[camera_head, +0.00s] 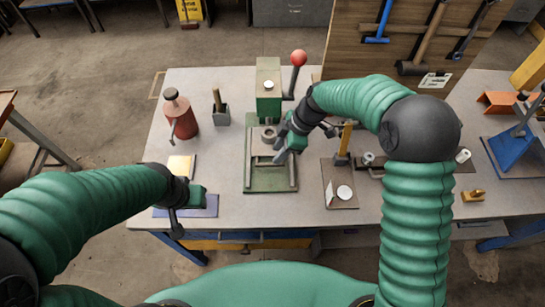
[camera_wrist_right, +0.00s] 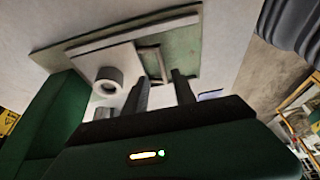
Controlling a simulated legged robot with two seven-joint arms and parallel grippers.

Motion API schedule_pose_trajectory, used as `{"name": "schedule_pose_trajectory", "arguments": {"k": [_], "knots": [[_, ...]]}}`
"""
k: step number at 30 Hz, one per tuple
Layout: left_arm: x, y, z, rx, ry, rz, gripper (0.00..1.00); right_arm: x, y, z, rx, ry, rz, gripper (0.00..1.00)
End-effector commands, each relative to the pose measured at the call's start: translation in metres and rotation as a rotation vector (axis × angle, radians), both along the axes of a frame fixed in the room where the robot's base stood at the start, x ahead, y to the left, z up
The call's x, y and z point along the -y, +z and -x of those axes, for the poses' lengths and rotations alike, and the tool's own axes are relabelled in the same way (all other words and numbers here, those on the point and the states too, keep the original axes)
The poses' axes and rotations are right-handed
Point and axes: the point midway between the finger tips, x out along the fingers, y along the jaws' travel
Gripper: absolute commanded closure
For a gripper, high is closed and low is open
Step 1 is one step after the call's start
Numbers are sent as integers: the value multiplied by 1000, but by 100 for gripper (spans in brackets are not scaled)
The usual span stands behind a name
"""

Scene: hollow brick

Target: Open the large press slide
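The green press (camera_head: 268,85) stands on its green base plate (camera_head: 270,187) near the table's middle. A pale slide with a ring (camera_head: 268,135) lies on that plate below the press head. In the right wrist view the ring (camera_wrist_right: 108,80) and a pale rectangular frame (camera_wrist_right: 146,50), like a handle, show on the plate. My right gripper (camera_head: 281,156) is over the right side of the base plate. In the wrist view its fingers (camera_wrist_right: 160,82) are apart, with the frame beyond and between the tips; contact is unclear. My left gripper (camera_head: 180,212) hovers over the table's front left, its opening unclear.
A red lever knob (camera_head: 298,58) stands beside the press head. A red bottle (camera_head: 180,114) and grey holder (camera_head: 221,113) stand left. A plate with small parts (camera_head: 340,185) lies right, and a tool board (camera_head: 400,45) stands behind.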

Motion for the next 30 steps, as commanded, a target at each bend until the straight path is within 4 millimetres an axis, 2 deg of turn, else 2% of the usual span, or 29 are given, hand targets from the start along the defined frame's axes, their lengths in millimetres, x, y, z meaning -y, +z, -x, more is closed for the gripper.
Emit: {"name": "schedule_pose_trajectory", "arguments": {"k": [3, 7, 12, 17, 25, 30], "knots": [[0, 4, 0, 0, 0, 0, 64, -10, -24, 2, -2, 1, 1, 68], [0, 5, 0, 0, 0, 0, 64, -18, -42, 2, 0, 1, 0, 68], [0, 5, 0, 0, 0, 0, 64, -21, -50, 1, 2, 0, 0, 68], [0, 5, 0, 0, 0, 0, 64, -21, -50, 0, 2, 0, 0, 68], [0, 5, 0, 0, 0, 0, 64, -20, -49, 1, 3, 0, 0, 100], [0, 5, 0, 0, 0, 0, 64, -20, -49, 0, 3, -1, 0, 100]]}}
